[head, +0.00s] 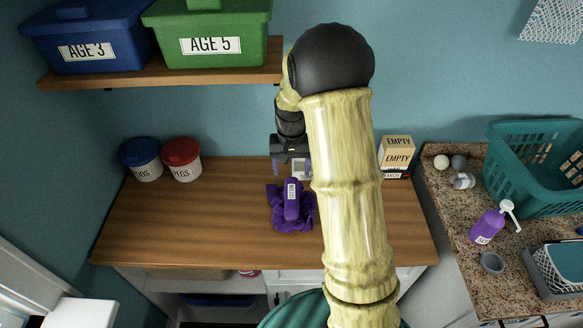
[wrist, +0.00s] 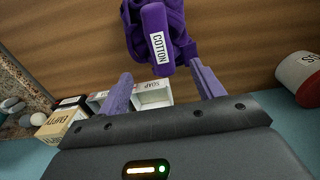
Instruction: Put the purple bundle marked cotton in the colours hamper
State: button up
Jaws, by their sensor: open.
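The purple bundle (head: 291,212) lies on the wooden counter in the head view, a crumpled cloth with a rolled part on top bearing a white tag. In the wrist view the tag on the bundle (wrist: 154,38) reads COTTON. My gripper (head: 291,171) is open and empty, behind the bundle in the head view. In the wrist view my gripper's purple fingertips (wrist: 160,82) are spread, with the bundle's rolled end showing ahead and between them. No hamper marked colours can be read. A teal ribbed thing (head: 283,312) shows at the bottom edge, partly hidden by my arm.
Lidded jars (head: 182,160) stand at the counter's left. A SOAP box (wrist: 152,94) and an EMPTY box (head: 397,152) stand at the back. A teal basket (head: 530,185) and purple pump bottle (head: 488,226) are on the granite counter. A shelf (head: 170,72) holds bins above.

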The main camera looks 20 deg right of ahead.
dwell(0.4)
jog(key=s+a+r+n+t, duration=0.1)
jog(key=s+a+r, duration=0.1)
jog(key=s, duration=0.7)
jog(key=s+a+r+n+t, duration=0.1)
jog(key=s+r, duration=0.3)
jog(key=s, duration=0.5)
jog(key=shift+s+a+n+t, duration=0.25)
jog(key=shift+a+n+t, duration=0.05)
jog(key=shift+a+n, duration=0.45)
jog(key=shift+w+f, duration=0.1)
jog(key=shift+w, duration=0.05)
jog(key=shift+c, duration=0.9)
jog(key=c, duration=0.5)
jog(key=shift+a, duration=0.35)
